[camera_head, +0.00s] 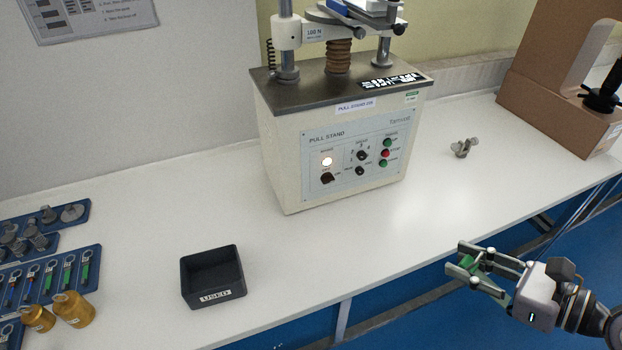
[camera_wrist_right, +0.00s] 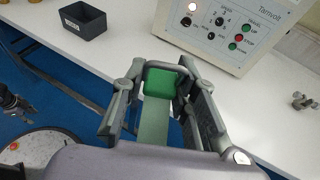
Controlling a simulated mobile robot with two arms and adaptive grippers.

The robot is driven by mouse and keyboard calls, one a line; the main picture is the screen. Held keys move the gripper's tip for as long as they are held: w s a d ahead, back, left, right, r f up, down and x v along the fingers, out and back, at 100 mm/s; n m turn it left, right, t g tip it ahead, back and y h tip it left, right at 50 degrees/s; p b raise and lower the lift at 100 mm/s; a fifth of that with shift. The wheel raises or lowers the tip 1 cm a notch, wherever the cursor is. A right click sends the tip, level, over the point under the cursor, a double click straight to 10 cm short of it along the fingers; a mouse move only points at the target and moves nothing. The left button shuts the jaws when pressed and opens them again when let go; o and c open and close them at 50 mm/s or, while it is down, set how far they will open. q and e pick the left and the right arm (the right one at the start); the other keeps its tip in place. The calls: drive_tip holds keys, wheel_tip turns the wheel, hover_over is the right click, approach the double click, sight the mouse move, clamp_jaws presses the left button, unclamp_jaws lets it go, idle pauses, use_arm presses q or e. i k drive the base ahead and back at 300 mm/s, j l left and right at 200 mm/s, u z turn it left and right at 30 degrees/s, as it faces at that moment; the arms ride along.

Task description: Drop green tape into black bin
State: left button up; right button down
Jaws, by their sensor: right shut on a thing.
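My right gripper (camera_head: 463,258) is at the lower right of the head view, beyond the front edge of the bench. It is shut on the green tape (camera_head: 468,263), which shows between the fingers. In the right wrist view the green tape (camera_wrist_right: 160,84) hangs as a strip between the fingers of the right gripper (camera_wrist_right: 165,75). The black bin (camera_head: 212,279), labelled USED, stands on the bench to the left, well apart from the gripper. The bin (camera_wrist_right: 82,20) also shows at the upper left of the wrist view. My left gripper is not in the head view.
A pull stand machine (camera_head: 340,135) stands at the back middle. Brass weights (camera_head: 73,309) and blue trays (camera_head: 85,270) of parts are at the left. The bench front middle is clear.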

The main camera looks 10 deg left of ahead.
sight(208, 305)
drive_tip(key=i+j+u, duration=0.15)
drive_tip(key=u, duration=0.2)
drive_tip(key=i+j+u, duration=0.1)
drive_tip(key=u, duration=0.3)
drive_tip(key=i+j+u, duration=0.1)
drive_tip(key=u, duration=0.25)
drive_tip(key=k+j+u, duration=0.25)
drive_tip(key=j, duration=0.15)
drive_tip(key=j+u, duration=0.2)
drive_tip(key=j, duration=0.15)
